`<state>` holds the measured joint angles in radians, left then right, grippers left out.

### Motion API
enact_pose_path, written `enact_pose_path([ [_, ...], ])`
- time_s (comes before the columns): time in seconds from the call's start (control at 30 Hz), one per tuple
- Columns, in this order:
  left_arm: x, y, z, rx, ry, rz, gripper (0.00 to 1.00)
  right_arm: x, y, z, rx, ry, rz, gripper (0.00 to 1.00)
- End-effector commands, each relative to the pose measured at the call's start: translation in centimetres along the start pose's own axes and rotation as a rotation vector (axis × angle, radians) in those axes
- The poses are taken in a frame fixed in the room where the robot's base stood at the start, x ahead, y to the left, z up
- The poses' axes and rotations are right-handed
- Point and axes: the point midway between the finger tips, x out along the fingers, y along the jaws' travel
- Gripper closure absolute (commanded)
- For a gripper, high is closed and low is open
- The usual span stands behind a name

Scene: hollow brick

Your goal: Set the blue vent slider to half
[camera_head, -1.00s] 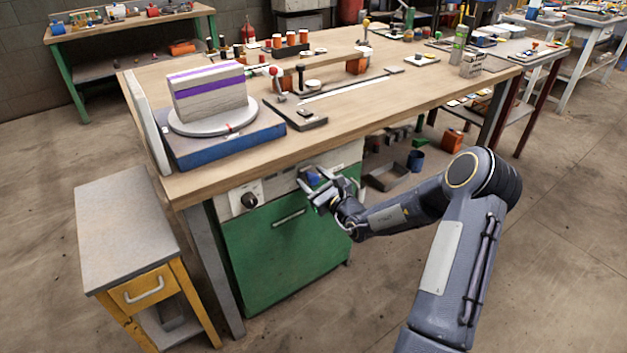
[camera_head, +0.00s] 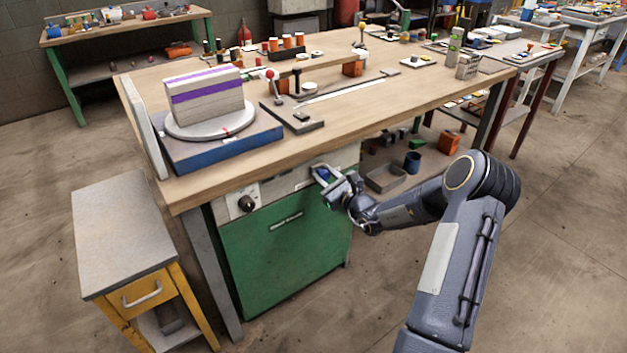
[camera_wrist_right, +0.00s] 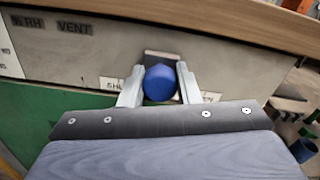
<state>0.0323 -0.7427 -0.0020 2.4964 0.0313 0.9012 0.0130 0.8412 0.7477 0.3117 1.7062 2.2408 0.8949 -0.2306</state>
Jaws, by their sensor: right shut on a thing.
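The blue vent slider knob (camera_wrist_right: 160,83) shows in the right wrist view, in front of a dark slot plate on the grey panel (camera_wrist_right: 60,62). My right gripper (camera_wrist_right: 160,88) has a finger on each side of the knob and is shut on it. In the head view the right gripper (camera_head: 326,176) is at the right part of the panel under the bench top, and a bit of the blue knob (camera_head: 323,173) shows between its fingers. The gripper hides part of the slot and its labels. My left gripper is not in view.
The wooden bench top (camera_head: 400,105) overhangs the panel just above the gripper. A black dial (camera_head: 246,203) sits to the left on the panel, above the green cabinet door (camera_head: 285,255).

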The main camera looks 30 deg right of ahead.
Motion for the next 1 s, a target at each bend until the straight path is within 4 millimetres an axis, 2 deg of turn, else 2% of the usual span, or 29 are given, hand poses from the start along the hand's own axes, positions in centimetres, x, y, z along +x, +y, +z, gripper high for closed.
enact_pose_path([
  [0.1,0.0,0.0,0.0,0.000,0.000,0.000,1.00,0.0,-1.0,-0.3,0.000,0.000,-0.001,1.00],
  [0.37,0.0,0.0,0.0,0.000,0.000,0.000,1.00,0.0,-1.1,-0.3,0.001,0.001,0.000,1.00],
  [0.4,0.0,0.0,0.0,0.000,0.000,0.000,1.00,0.0,-1.0,-0.3,0.001,0.001,0.000,0.66],
  [0.53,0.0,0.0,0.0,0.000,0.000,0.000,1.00,0.0,-1.0,-0.3,0.001,0.001,0.000,0.49],
  [0.83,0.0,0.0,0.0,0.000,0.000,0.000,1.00,-0.1,-1.0,-0.3,0.000,0.001,0.000,0.48],
  [1.0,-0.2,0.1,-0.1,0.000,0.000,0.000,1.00,-2.0,-1.1,-0.2,-0.001,0.003,0.000,0.48],
])
